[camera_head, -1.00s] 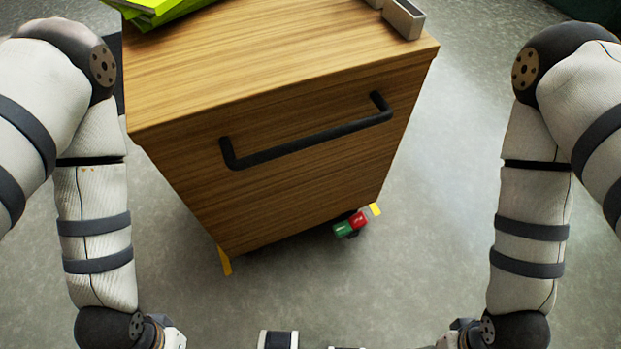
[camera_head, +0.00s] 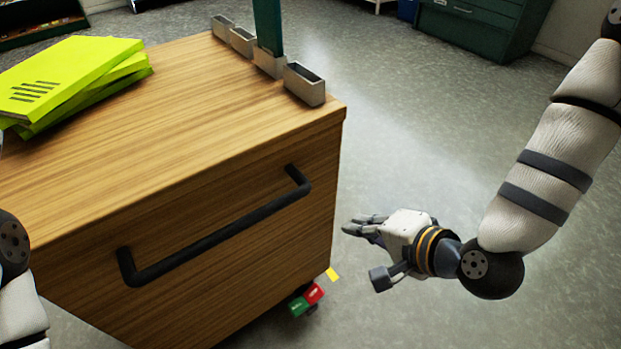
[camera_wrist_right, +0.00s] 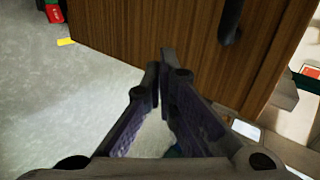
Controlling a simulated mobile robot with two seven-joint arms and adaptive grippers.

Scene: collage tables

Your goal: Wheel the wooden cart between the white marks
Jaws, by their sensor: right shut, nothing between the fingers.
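The wooden cart (camera_head: 150,110) fills the left of the head view, its near corner pointing toward the right. Its black bar handle (camera_head: 215,235) runs along the front face. My right gripper (camera_head: 352,226) is beside the cart's right front corner, apart from the handle, with its fingers together and nothing between them. In the right wrist view the shut fingertips (camera_wrist_right: 160,65) point at the wooden front (camera_wrist_right: 130,28), with part of the handle (camera_wrist_right: 230,22) at upper right. My left gripper is out of view; only part of that arm shows at the left edge. No white marks show.
Lime-green books (camera_head: 70,85) and grey holders (camera_head: 304,84) sit on the cart top. A caster with red and green parts (camera_head: 306,298) and a yellow piece (camera_head: 332,275) show below. Green cabinets (camera_head: 480,25) stand at the back right. The floor right of the cart is clear.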

